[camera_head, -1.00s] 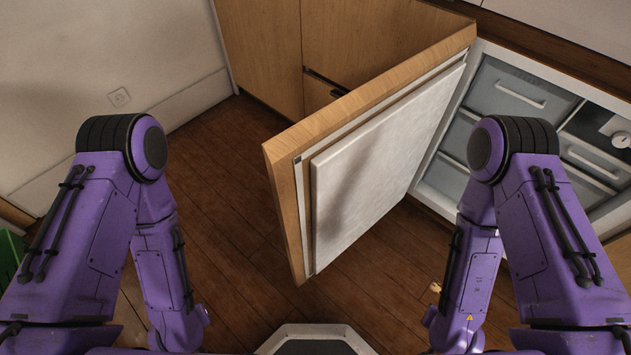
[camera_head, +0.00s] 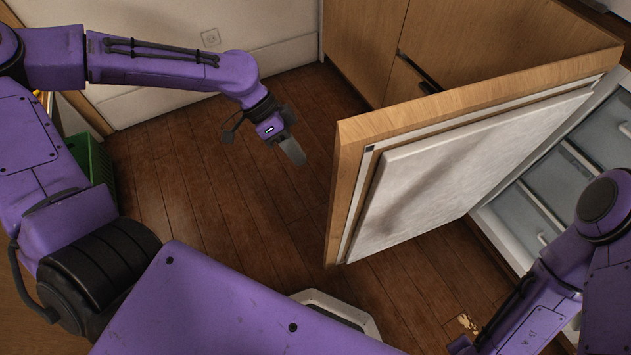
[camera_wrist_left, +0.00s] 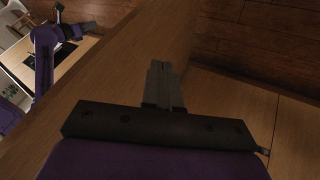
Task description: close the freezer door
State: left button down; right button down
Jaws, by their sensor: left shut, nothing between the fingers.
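The freezer door (camera_head: 480,105) stands wide open in the head view, its wood edge and pale inner panel facing me. The freezer (camera_head: 505,225) behind it shows grey drawers at the right. My left gripper (camera_head: 296,156) is shut and empty, left of the door on its outer side, with a gap to the door's near edge in the picture. In the left wrist view the shut fingers (camera_wrist_left: 162,75) appear in front of the door's wood outer face (camera_wrist_left: 115,70); contact cannot be told. My right arm is at the lower right; its gripper is not visible.
Wood cabinet fronts (camera_head: 365,45) stand behind the door. A white wall with a socket (camera_head: 210,37) is at the back left. A green crate (camera_head: 93,160) sits at the left. The wooden floor (camera_head: 230,200) left of the door is clear. A small yellowish object (camera_head: 467,322) lies near my right arm.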

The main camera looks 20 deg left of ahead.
pick_arm(q)
jog(key=s+d+f+b, duration=0.3)
jog(key=d+f+b, duration=0.1)
jog(key=d+f, duration=0.3)
jog(key=shift+s+d+f, duration=0.35)
jog(key=shift+d, duration=0.4)
